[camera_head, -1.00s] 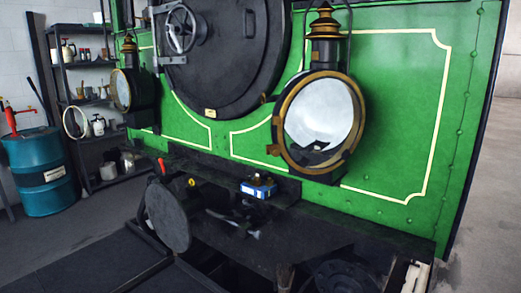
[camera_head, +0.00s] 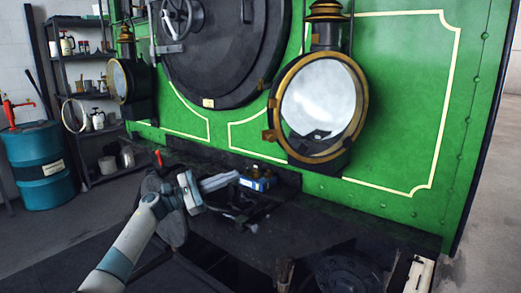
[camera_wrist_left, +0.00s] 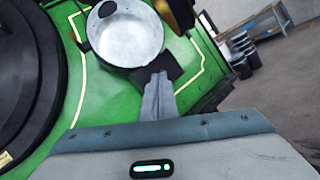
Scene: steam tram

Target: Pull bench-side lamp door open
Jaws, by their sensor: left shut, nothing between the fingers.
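The right-hand lamp (camera_head: 320,100) has a round glass front in a brass rim, with brass tabs at its left side. Its door looks shut against the dark body. A second brass-rimmed lamp (camera_head: 120,82) stands at the left of the green front. Which one is bench-side I cannot tell for sure. My left gripper (camera_head: 236,177) is shut and empty, low over the dark running plate, left of and below the right-hand lamp, apart from it. In the left wrist view the shut fingers (camera_wrist_left: 159,80) overlap the picture of a lamp (camera_wrist_left: 125,35). My right gripper is not seen.
The dark smokebox door (camera_head: 225,60) is between the lamps. A shelf rack (camera_head: 90,95) and blue drum (camera_head: 40,165) stand left. A bench (camera_wrist_left: 255,30) shows in the wrist view.

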